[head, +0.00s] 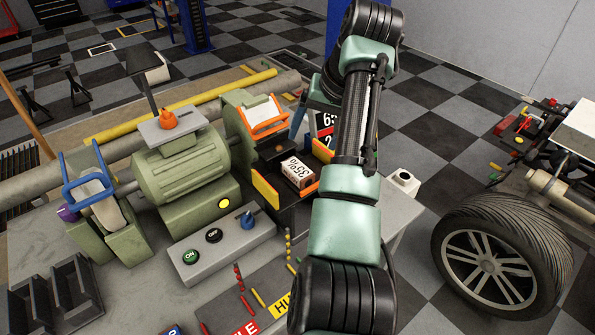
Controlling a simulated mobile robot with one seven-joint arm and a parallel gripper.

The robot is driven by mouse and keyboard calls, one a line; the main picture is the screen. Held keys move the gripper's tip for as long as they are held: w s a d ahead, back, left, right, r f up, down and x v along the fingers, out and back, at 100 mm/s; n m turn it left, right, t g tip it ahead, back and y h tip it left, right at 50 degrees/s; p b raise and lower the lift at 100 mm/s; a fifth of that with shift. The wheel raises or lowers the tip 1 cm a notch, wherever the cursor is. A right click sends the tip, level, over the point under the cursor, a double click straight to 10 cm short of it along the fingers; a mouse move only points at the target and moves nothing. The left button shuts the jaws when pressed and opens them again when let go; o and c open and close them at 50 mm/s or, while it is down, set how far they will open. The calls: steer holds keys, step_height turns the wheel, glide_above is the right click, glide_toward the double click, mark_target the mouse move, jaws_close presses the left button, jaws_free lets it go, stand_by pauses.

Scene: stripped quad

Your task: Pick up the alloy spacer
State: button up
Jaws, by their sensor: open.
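I cannot make out the alloy spacer for certain. A small pale block with a dark round opening (403,182) stands near the right edge of the grey bench, just right of my green and black arm; I cannot tell whether it is the spacer. My arm rises through the middle right of the head view and covers part of the bench. My gripper does not show.
A green bench grinder (182,172) and a grey control box with ON and OFF buttons (222,243) fill the bench. A box marked 35% (297,170) sits near the arm. Small coloured pieces lie in front. A wheeled vehicle (495,260) stands right, across checkered floor.

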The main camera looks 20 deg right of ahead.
steer(key=m, duration=0.7)
steer(key=m+p, duration=0.1)
steer(key=m, duration=1.9)
glide_above(296, 166)
steer(key=s, duration=0.3)
steer(key=f, duration=0.7)
steer(key=shift+d, duration=0.3)
steer(key=shift+w+x, duration=0.25)
steer(key=shift+x, duration=2.35)
steer(key=shift+w+d+f, duration=0.1)
steer(key=shift+f, duration=0.1)
jaws_close()
